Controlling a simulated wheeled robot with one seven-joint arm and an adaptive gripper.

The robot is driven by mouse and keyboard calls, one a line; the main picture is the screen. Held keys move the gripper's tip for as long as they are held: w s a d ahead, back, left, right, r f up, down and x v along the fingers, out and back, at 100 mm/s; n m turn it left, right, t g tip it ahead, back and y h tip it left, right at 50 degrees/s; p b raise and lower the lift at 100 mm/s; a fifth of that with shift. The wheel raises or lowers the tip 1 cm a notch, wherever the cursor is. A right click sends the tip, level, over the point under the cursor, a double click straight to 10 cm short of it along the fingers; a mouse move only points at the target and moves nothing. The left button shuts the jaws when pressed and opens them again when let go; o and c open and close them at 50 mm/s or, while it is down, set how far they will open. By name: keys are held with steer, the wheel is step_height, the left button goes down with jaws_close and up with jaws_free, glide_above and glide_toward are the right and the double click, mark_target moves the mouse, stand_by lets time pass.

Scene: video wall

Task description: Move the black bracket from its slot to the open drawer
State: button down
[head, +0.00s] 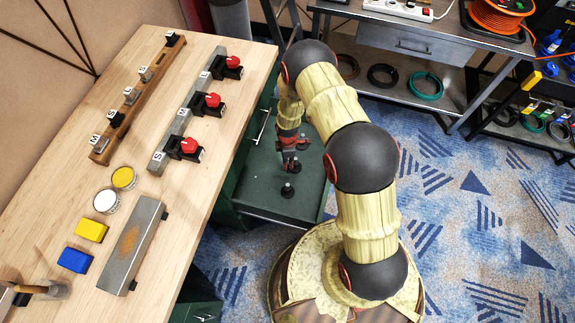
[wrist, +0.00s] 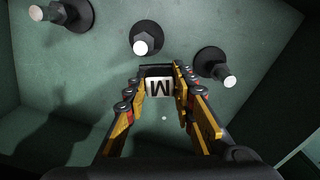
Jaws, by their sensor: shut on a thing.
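My gripper (wrist: 158,74) is shut on a black bracket (wrist: 159,88) with a white "M" label, seen between the fingertips in the wrist view. In the head view my gripper (head: 289,160) is over the open green drawer (head: 255,190). The drawer floor (wrist: 50,75) lies below the bracket in the wrist view. I cannot tell whether the bracket touches the floor. A wooden rail (head: 140,96) on the bench carries several labelled black and grey brackets.
Black posts with bright tips (wrist: 147,38), (wrist: 212,63) stand in the drawer close to the held bracket; another is at upper left (wrist: 70,14). The workbench (head: 60,170) holds a metal rail (head: 170,143) with red-knobbed black clamps. Open drawer floor lies left of my gripper.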

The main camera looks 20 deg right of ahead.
steer(key=shift+w+d+f+b, duration=0.15)
steer(key=shift+f+b, duration=0.35)
steer(key=shift+f, duration=0.45)
steer(key=shift+w+f+b, duration=0.15)
steer(key=shift+f+b, duration=0.3)
steer(key=shift+f, duration=0.5)
steer(key=shift+f, duration=0.15)
steer(key=c, duration=1.5)
jaws_free()
